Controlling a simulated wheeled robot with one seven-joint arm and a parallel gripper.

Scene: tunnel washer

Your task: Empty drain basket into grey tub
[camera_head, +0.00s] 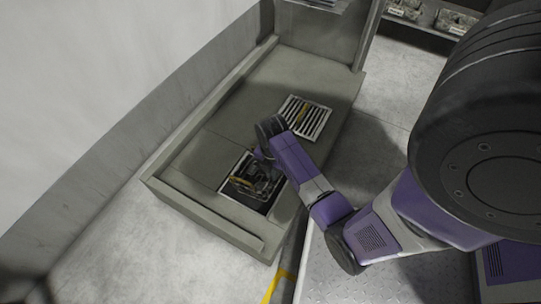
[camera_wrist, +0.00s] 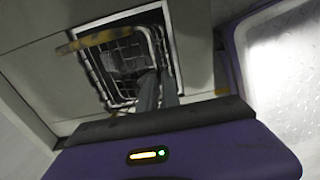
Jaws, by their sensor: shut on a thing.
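The drain basket (camera_head: 243,187) is a wire basket at the square opening in the grey-green platform. Its wire side and yellow handle bar (camera_wrist: 100,39) show in the wrist view (camera_wrist: 118,68). My gripper (camera_head: 264,172) points down at the opening, and its grey fingers (camera_wrist: 157,88) are shut on the basket at the wire rim nearest my wrist. The exact contact is partly hidden. The basket's contents are too dark to tell. I cannot make out a grey tub in either view.
A slatted grate (camera_head: 315,124) with a yellow part lies on the platform (camera_head: 225,137) beyond my gripper. A pale wall (camera_head: 90,85) runs along the left. A shelf with labelled grey items (camera_head: 455,20) stands at the far right.

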